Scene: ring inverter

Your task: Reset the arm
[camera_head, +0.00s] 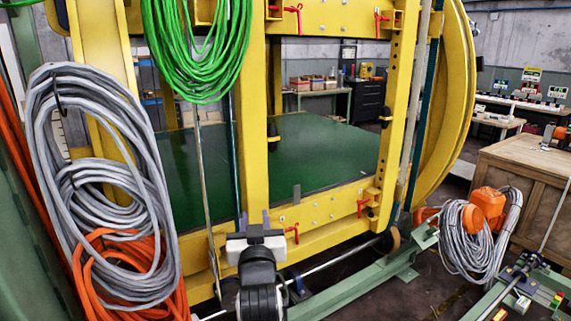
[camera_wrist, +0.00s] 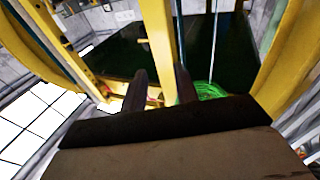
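My gripper (camera_head: 255,219) is at the lower middle of the head view, in front of the yellow ring frame (camera_head: 256,110). Its two fingers stand apart with nothing seen between them. In the wrist view my gripper (camera_wrist: 161,84) also shows two dark, separated fingers, with part of the yellow frame (camera_wrist: 157,40) beyond them. My arm reaches up from the bottom edge of the head view. Whether the fingers touch the frame cannot be told.
Green cable (camera_head: 198,45) hangs above my gripper. Grey cable (camera_head: 90,190) and orange cable (camera_head: 125,265) hang at left. A green floor rail (camera_head: 350,290) runs low at right. A wooden crate (camera_head: 525,160) and orange device (camera_head: 487,205) stand farther right.

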